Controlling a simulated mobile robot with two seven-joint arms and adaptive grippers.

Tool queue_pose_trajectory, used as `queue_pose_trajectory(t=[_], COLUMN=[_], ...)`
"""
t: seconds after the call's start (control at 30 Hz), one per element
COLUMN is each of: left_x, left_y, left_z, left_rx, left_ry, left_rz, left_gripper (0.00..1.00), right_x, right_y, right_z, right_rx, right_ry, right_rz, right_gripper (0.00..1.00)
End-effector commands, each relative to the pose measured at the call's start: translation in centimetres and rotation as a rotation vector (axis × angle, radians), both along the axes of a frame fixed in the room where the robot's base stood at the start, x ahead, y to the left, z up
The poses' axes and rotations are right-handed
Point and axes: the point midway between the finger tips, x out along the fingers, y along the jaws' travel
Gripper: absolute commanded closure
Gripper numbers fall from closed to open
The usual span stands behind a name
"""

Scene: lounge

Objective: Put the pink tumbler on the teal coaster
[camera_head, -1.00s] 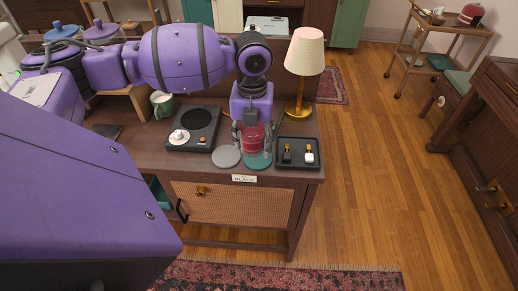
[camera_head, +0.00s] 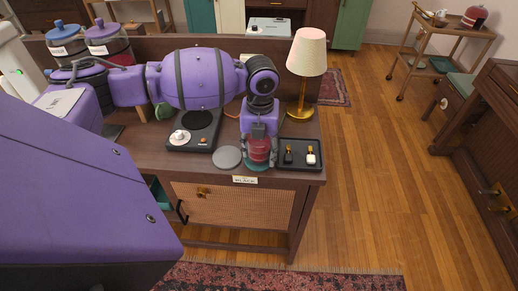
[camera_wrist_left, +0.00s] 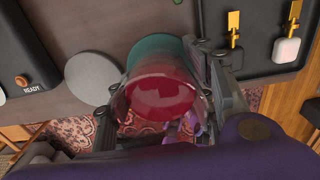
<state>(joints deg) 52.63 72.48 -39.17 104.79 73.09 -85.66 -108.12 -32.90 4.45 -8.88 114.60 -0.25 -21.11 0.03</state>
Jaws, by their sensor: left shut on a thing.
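The pink tumbler (camera_head: 260,149) is a see-through reddish cup, held upright between the fingers of my left gripper (camera_head: 260,155). The teal coaster (camera_head: 252,167) lies on the cabinet top at its front edge, mostly hidden by the tumbler and fingers. In the left wrist view I look into the tumbler (camera_wrist_left: 160,100), with the gripper fingers (camera_wrist_left: 160,108) on either side of it. The teal coaster (camera_wrist_left: 152,44) shows past the tumbler's rim there. The tumbler is over the coaster; I cannot tell whether its base touches it. My right gripper is not in view.
A grey coaster (camera_head: 227,157) lies just left of the teal one. A black tray (camera_head: 314,144) with small items is close on the right. A black hot plate (camera_head: 200,122) with a white cup is behind left, and a lamp (camera_head: 306,60) stands behind.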

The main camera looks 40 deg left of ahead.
Motion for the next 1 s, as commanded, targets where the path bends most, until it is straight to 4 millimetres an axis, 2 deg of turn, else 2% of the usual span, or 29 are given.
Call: queue_pose_trajectory(t=[0.1,0.13,0.23,0.57,0.67,0.77,1.0], left_x=[0.0,0.0,0.0,0.0,0.0,0.1,0.1], left_y=[0.0,0.0,0.0,0.0,0.0,0.0,-0.1], left_z=[-0.3,-0.3,-0.3,-0.3,0.3,1.7,7.0], left_rx=[0.0,0.0,0.001,-0.001,0.0,0.001,0.0], left_ry=[0.0,0.0,0.001,0.001,0.0,-0.002,-0.004], left_rz=[0.0,0.0,0.0,0.0,0.0,0.0,0.0], left_gripper=[0.91,0.47,0.34,0.32,0.32,0.32,0.32], right_x=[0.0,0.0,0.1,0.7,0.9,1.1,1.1], right_y=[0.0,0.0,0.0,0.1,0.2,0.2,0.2], right_z=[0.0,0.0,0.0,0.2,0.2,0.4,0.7], right_rx=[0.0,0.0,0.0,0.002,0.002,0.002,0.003], right_ry=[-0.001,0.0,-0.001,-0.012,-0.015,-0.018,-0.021], right_rz=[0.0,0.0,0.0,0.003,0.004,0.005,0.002], right_gripper=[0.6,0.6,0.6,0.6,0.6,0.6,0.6])
